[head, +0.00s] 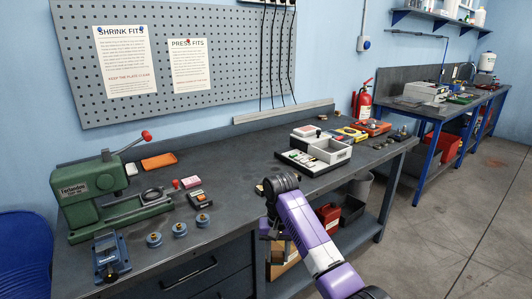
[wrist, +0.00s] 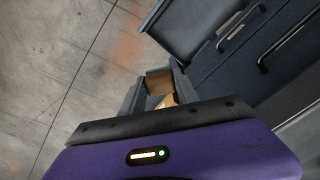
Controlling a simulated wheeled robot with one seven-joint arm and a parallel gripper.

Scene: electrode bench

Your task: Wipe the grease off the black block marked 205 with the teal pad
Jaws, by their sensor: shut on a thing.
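My gripper (head: 271,228) is low at the front edge of the bench, partly behind my purple arm in the head view. I cannot read the number 205 on anything, so I cannot tell which thing is the black block. No grease can be seen at this distance.
On the bench (head: 235,225), a green press (head: 92,188) stands left, with a blue device (head: 110,258) and small blue round parts before it. A tray with a grey box (head: 328,151) sits right of centre. Drawer handles (wrist: 243,18) and floor (wrist: 60,60) show in the wrist view.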

